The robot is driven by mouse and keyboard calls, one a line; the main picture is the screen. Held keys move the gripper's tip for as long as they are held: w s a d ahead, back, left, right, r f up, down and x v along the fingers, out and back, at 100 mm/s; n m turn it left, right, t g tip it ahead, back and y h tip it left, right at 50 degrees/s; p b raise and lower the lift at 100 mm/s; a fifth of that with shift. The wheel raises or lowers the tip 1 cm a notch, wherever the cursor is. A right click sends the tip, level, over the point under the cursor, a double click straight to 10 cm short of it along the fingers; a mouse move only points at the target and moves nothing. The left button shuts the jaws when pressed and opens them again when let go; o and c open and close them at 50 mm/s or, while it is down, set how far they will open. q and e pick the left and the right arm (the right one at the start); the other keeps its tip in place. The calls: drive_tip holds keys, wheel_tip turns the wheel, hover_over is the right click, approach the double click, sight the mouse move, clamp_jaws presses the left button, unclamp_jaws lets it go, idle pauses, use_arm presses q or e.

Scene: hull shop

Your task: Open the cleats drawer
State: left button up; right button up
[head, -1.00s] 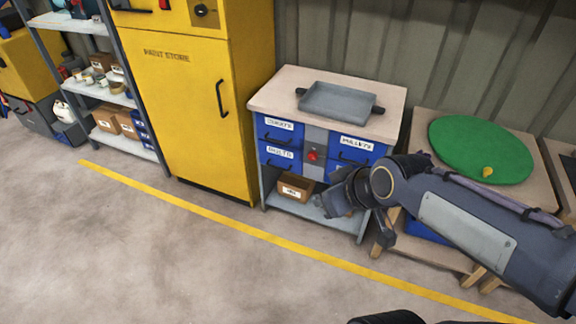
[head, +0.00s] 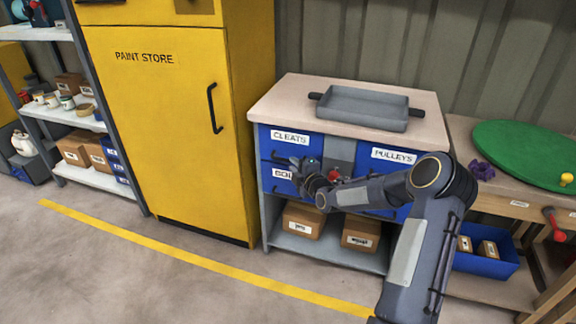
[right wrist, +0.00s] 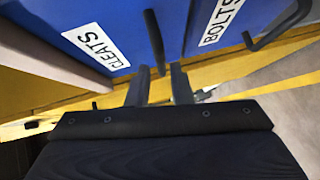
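The cleats drawer (head: 281,137) is blue with a white CLEATS label, at the upper left of the workbench cabinet, and looks shut. In the right wrist view its label (right wrist: 96,45) is at left and its dark bar handle (right wrist: 153,35) is near the middle. My right gripper (head: 297,164) is at the front of this drawer, by its handle. In the right wrist view its two fingers (right wrist: 160,80) are apart, with the handle's near end appearing between them. I cannot tell whether they touch it. My left gripper is not in view.
The bolts drawer (right wrist: 215,30) is directly below, with its own handle (right wrist: 280,28). The pulleys drawer (head: 393,157) is at right. A grey tray (head: 362,107) sits on the cabinet top. A yellow paint store cabinet (head: 165,120) stands close at left. Floor in front is clear.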

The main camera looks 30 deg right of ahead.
drive_tip(key=w, duration=0.5)
drive_tip(key=shift+d+f+b, duration=0.1)
drive_tip(key=shift+f+b, duration=0.2)
drive_tip(key=shift+f, duration=0.1)
clamp_jaws()
